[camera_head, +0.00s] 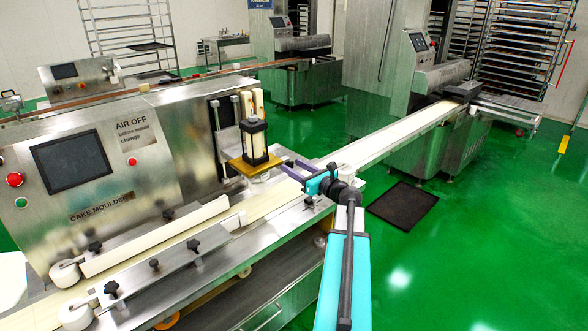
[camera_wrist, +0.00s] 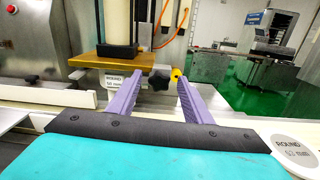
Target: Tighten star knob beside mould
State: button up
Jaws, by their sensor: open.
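The mould assembly has a black and cream block on a brass-coloured plate (camera_head: 243,166) at the right end of the cake moulder. In the wrist view the plate (camera_wrist: 105,56) is at upper left, with a white part labelled "ROUND" (camera_wrist: 116,82) under it. A black star knob (camera_wrist: 160,78) shows beside this part, to its right. My gripper (camera_wrist: 164,76) has two purple fingers, spread apart. The knob appears between their tips, not gripped; I cannot tell the remaining distance. In the head view my gripper (camera_head: 289,167) points left at the mould; the knob cannot be made out there.
A white disc labelled "ROUND" (camera_wrist: 296,146) lies at right in the wrist view. A long conveyor (camera_head: 395,132) runs away to the back right. Smaller black knobs (camera_head: 110,287) line the moulder's front rails. A dark mat (camera_head: 403,205) lies on the green floor.

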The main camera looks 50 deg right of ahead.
jog(key=c, duration=1)
jog(key=shift+s+a, duration=0.15)
jog(key=shift+a, duration=0.15)
jog(key=shift+c, duration=0.3)
jog(key=shift+d, duration=0.25)
jog(key=shift+m, duration=0.4)
jog(key=m, duration=0.1)
jog(key=m+p, duration=0.1)
jog(key=m, duration=0.1)
jog(key=shift+d+r+m, duration=0.15)
jog(key=shift+m, duration=0.15)
jog(key=m+p, duration=0.2)
jog(key=m, duration=0.3)
jog(key=shift+d, duration=0.1)
